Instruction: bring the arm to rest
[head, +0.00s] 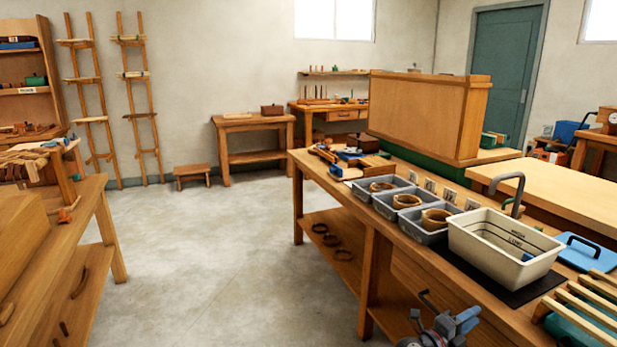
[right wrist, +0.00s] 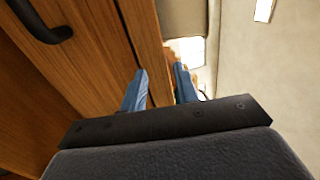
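My right gripper (head: 468,320) shows at the bottom of the head view, low in front of the right-hand workbench (head: 405,237). Its arm is mostly cut off by the frame edge. In the right wrist view the two blue fingers of the right gripper (right wrist: 159,82) stand apart with nothing between them. Wooden bench faces and a dark handle (right wrist: 40,22) lie beyond the fingers. My left gripper and arm are not in view.
The workbench bears grey bins (head: 384,204) with bark rings, a cream basin (head: 503,243), a blue lid (head: 588,253) and a slatted rack (head: 585,305). A wooden bench (head: 90,235) stands at left. The floor (head: 220,255) between is clear.

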